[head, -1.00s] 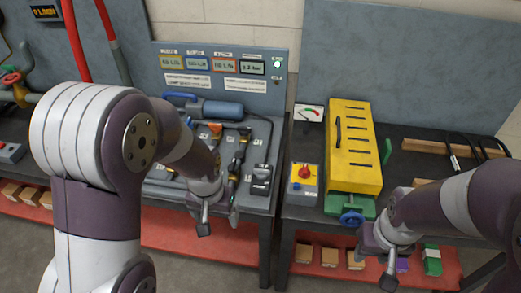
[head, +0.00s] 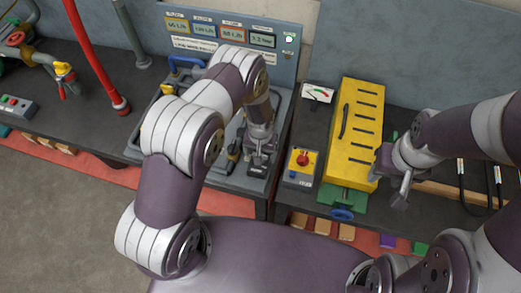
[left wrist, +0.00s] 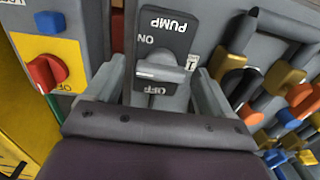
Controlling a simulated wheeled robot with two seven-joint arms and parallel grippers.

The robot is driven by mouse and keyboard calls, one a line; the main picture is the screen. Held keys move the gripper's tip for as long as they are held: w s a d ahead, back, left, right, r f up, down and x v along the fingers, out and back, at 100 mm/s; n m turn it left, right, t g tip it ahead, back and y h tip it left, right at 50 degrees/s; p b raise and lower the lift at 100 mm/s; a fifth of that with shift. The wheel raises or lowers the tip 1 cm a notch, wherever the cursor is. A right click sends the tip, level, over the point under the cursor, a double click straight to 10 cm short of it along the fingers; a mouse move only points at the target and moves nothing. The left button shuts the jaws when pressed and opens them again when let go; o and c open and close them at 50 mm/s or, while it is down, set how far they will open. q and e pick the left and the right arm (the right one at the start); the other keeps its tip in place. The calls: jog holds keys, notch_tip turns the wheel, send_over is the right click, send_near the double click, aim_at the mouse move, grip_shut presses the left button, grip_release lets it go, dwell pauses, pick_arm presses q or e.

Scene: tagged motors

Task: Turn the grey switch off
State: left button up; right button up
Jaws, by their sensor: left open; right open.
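The grey switch (left wrist: 163,70) sits on a dark plate marked PUMP, with ON and OFF labels, in the left wrist view. Its handle lies crosswise between the two labels; I cannot tell which setting it is in. My left gripper (left wrist: 160,92) is open, one finger on each side of the switch; contact cannot be told. In the head view, my left gripper (head: 260,147) is over the dark switch plate (head: 257,167) and hides part of it. My right gripper (head: 392,184) is open and empty beside the yellow box.
A box with a red knob (head: 302,160) stands just right of the switch. The yellow slotted box (head: 353,135) is beyond it. In the left wrist view, coloured valves and pipes (left wrist: 285,85) crowd the right side. The bench (head: 85,90) has free room at the left.

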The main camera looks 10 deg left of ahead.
pick_arm(q)
jog(key=shift+f, duration=0.15)
jog(key=shift+s, duration=0.1)
jog(key=shift+s+a, duration=0.1)
jog(key=c, duration=1.1)
jog(key=shift+o, duration=0.2)
pick_arm(e)
jog(key=shift+s, duration=0.25)
